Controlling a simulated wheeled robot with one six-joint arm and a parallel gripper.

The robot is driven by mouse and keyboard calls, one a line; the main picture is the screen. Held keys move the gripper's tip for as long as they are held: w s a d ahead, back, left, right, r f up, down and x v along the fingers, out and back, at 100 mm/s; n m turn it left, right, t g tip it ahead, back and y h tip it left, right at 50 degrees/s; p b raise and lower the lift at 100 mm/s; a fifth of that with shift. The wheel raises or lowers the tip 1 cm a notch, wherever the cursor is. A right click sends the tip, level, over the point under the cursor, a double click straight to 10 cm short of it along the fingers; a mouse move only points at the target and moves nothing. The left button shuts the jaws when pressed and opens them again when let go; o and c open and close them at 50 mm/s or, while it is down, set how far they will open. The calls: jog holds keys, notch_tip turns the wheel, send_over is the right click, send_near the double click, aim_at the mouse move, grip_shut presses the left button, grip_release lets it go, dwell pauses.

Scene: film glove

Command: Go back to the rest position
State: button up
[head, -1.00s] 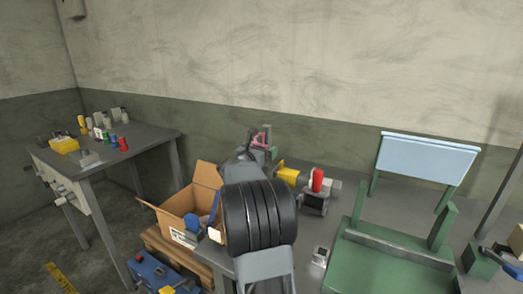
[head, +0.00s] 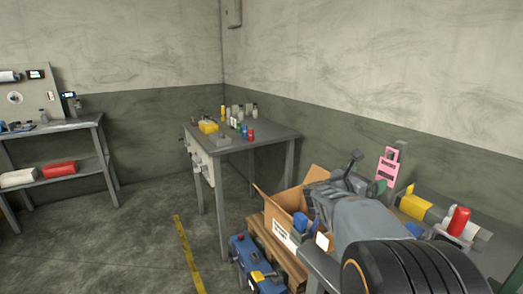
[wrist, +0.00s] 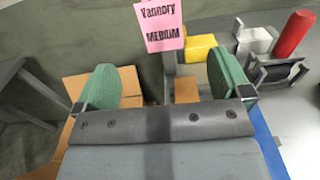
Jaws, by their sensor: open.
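My gripper (wrist: 163,84) is open in the wrist view, its two green-padded fingers wide apart with nothing held between them. A pink tag reading "Vannory MEDIUM" (wrist: 159,25) stands upright beyond the fingers, and the tag also shows in the head view (head: 388,165). My arm reaches across the lower right of the head view over the near bench, hiding part of the bench top. The fingers are only partly visible there.
An open cardboard box (head: 284,208) stands left of my arm, with a blue toolbox (head: 257,262) below it. A yellow object (head: 414,206) and a red cylinder (head: 459,221) are on the right. A grey table (head: 262,138) stands beyond. Floor is clear on the left.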

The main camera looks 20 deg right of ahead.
jog(key=w+a+r+n+t+y+p, duration=0.25)
jog(key=a+n+t+y, duration=0.4)
jog(key=n, duration=0.65)
jog(key=w+a+r+n+t+y+p, duration=0.1)
jog(key=w+a+n+t+y+p, duration=0.25)
jog(key=a+n+y, duration=0.65)
jog(key=s+a+f+n+g+y+p, duration=0.1)
jog(key=s+a+f+n+g+p, duration=0.15)
jog(key=s+a+n, duration=0.5)
jog(key=s+a+f+n+g+y+p, duration=0.1)
jog(key=s+a+f+n+g+p, duration=0.3)
jog(key=n, duration=0.7)
jog(key=s+a+f+n+g+h, duration=0.1)
jog(key=s+n+g, duration=0.3)
jog(key=s+n, duration=0.4)
jog(key=shift+s+n, duration=0.3)
jog(key=shift+n, duration=0.65)
